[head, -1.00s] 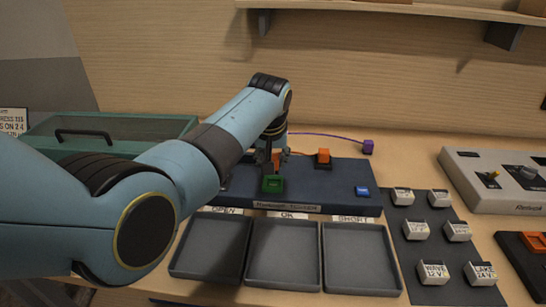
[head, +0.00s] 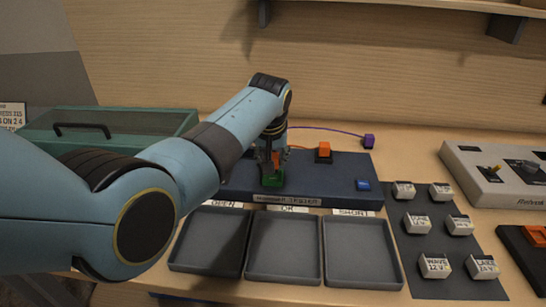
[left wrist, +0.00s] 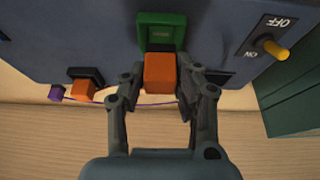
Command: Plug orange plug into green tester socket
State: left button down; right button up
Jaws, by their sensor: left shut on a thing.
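My left gripper (head: 270,166) is shut on an orange plug (left wrist: 160,73), seen between the fingers in the left wrist view (left wrist: 155,88). In that view the plug overlaps the near edge of the green tester socket (left wrist: 162,30), whose face shows beyond it. In the head view the green socket (head: 271,182) is directly below and partly behind my fingertips. I cannot tell whether the plug is touching or inside it. My right gripper is not in view.
Another orange block (head: 323,151) sits in a black holder on the blue tester (head: 305,189). A purple plug (head: 368,141) lies behind it. A yellow OFF/ON toggle (left wrist: 275,50) is near the socket. Dark trays (head: 285,276) lie in front; a lidded green box (head: 110,122) is left.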

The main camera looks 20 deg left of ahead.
pick_arm(q)
jog(key=shift+f+b, duration=0.4)
jog(key=shift+f, duration=0.25)
dwell(0.7)
jog(key=shift+f, duration=0.65)
dwell(0.8)
jog(key=shift+s+f, duration=0.2)
jog(key=shift+f, duration=0.15)
dwell(0.5)
jog(key=c, duration=1.4)
grip_release()
jog(key=o, duration=0.5)
jog(key=shift+w+f, duration=0.1)
jog(key=shift+f, duration=0.05)
